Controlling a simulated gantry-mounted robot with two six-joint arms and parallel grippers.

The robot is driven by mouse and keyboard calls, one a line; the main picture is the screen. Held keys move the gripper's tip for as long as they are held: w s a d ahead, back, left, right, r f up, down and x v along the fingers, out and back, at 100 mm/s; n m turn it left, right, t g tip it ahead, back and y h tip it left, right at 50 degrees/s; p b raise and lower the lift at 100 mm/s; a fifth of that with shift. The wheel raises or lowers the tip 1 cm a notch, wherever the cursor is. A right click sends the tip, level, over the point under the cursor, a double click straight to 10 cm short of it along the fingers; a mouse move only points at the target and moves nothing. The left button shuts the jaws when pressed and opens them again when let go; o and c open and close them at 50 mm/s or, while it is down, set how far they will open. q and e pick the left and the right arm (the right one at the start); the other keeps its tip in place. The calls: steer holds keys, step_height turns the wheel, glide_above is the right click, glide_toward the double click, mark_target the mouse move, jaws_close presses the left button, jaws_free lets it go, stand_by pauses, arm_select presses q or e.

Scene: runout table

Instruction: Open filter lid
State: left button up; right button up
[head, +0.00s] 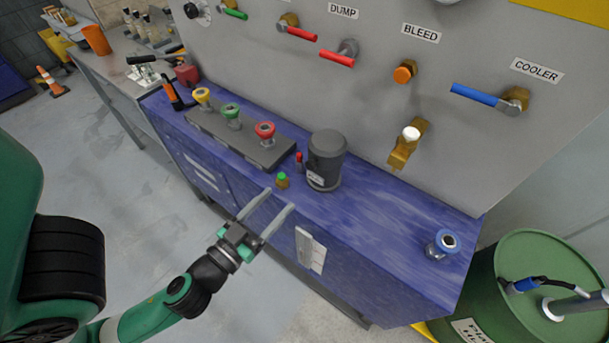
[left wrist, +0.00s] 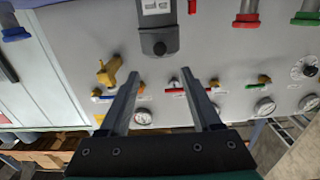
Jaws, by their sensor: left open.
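The filter is a dark grey upright canister (head: 322,172) on the blue bench. Its lid (head: 328,143) sits on top and looks shut. In the left wrist view, which is upside down, the canister (left wrist: 157,22) shows at the top centre, beyond my fingertips. My left gripper (head: 279,198) is open and empty. In the head view its fingers reach over the bench's front edge, to the left and front of the canister, apart from it. The fingers (left wrist: 158,75) also show in the left wrist view. My right gripper is not in view.
A small green-topped brass fitting (head: 282,181) and a red-topped piece (head: 299,162) stand close to my fingers. Yellow, green and red valves stand left on a grey block (head: 255,152). Levers line the panel (head: 270,65) behind.

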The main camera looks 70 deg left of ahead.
arm_select(q)
steer(key=p, duration=0.4)
glide_toward(309, 166)
steer(key=x, duration=0.3)
steer(key=p+x, duration=0.1)
steer(key=x, duration=0.3)
steer(key=shift+w+r, duration=0.15)
steer(key=shift+r, duration=0.05)
steer(key=shift+w+a+f+p, duration=0.2)
steer(key=shift+w+a+p, duration=0.1)
steer(key=shift+w+p, duration=0.1)
jaws_close()
stand_by(0.3)
